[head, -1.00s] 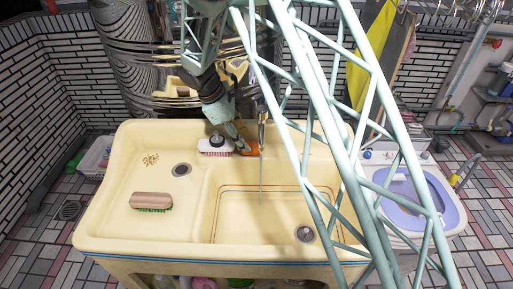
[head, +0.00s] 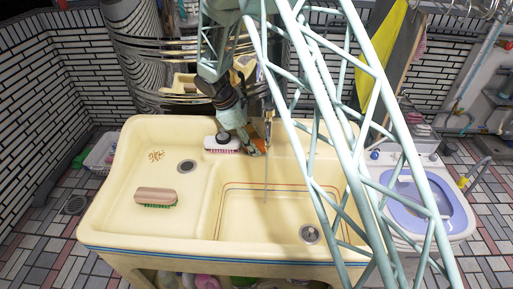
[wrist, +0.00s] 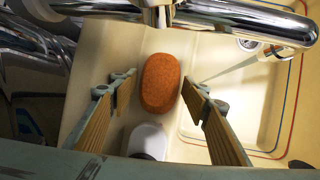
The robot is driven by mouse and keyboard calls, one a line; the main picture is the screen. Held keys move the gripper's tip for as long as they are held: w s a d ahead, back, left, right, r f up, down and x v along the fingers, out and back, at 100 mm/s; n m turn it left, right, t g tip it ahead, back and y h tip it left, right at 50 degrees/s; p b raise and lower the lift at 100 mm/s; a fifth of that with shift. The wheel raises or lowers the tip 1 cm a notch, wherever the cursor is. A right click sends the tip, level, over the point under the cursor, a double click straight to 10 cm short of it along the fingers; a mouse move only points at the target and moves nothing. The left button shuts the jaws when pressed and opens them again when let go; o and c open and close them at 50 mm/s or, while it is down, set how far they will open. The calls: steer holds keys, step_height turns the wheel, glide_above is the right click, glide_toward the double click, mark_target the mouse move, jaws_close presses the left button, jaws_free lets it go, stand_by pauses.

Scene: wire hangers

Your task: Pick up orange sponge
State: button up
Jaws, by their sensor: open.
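The orange sponge (wrist: 160,82) lies on the sink's back ledge. In the wrist view it shows whole, an upright oval between the lines of my two fingers, with a gap on each side. In the head view my gripper (head: 254,149) hides most of it, and only a bit of orange shows. My gripper is open and empty, above the ledge, with its fingers (wrist: 160,92) pointing toward the sponge. I cannot tell the exact height left between fingertips and sponge.
A white brush with a black knob (head: 222,144) stands left of my gripper; its white end (wrist: 148,138) is close below the sponge in the wrist view. A chrome faucet (wrist: 235,22) crosses above the sponge. A wooden brush (head: 155,196) lies in the left basin (head: 120,185).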

steer(key=shift+f, duration=0.2)
stand_by(0.5)
steer(key=c, duration=0.5)
steer(key=shift+c, duration=0.2)
steer(key=shift+r, duration=0.2)
